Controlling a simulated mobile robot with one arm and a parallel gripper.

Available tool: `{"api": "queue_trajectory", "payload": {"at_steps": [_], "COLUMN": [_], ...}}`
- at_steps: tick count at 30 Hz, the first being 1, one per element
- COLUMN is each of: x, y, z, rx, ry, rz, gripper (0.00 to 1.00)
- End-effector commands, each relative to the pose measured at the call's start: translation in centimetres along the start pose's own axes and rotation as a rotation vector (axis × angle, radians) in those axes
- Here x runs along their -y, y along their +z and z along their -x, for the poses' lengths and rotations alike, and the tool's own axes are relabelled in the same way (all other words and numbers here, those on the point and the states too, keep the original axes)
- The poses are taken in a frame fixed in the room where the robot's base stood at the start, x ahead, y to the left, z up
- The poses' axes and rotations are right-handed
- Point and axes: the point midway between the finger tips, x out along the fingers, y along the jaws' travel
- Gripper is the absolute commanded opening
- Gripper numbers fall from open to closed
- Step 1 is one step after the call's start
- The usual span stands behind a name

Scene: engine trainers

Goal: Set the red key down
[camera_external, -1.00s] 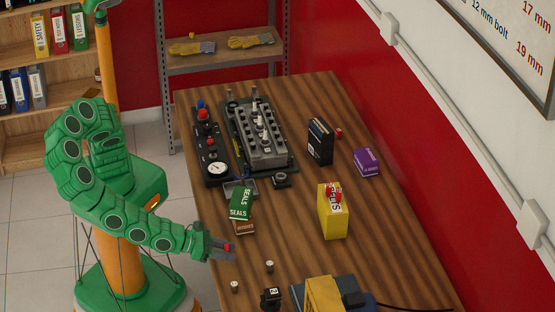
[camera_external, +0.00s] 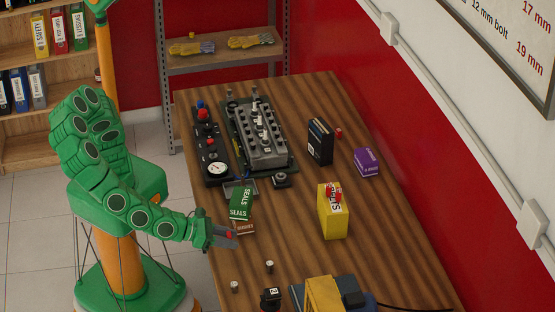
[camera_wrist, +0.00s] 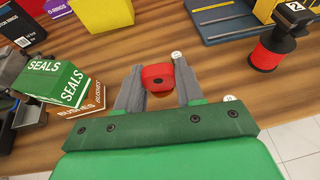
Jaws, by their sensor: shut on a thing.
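The red key (camera_wrist: 158,78) is between the two fingers of my gripper (camera_wrist: 157,88) in the wrist view, and the fingers are shut on it. In the external view my gripper (camera_external: 226,237) is at the table's left edge, with the red key (camera_external: 230,234) showing as a small red spot at its tips. Just beyond the tips is a brown box marked BUSHES (camera_external: 245,228). I cannot tell whether the key touches the table.
An engine block (camera_external: 258,135) stands farther back.

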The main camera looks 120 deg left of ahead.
Motion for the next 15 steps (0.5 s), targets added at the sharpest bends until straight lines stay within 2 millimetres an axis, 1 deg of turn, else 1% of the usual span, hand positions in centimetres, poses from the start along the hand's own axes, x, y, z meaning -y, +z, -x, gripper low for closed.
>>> {"api": "queue_trajectory", "payload": {"at_steps": [5, 10, 14, 15], "x": [-0.1, -1.0, -2.7, -3.4], "y": [0.8, 1.9, 3.1, 3.7], "z": [-2.2, -5.0, -7.4, -8.3], "rx": [-0.001, -0.003, -0.004, -0.001], "ry": [0.079, 0.186, 0.293, 0.331], "rz": [0.039, 0.083, 0.126, 0.143], "gripper": [0.08, 0.08, 0.08, 0.08]}}
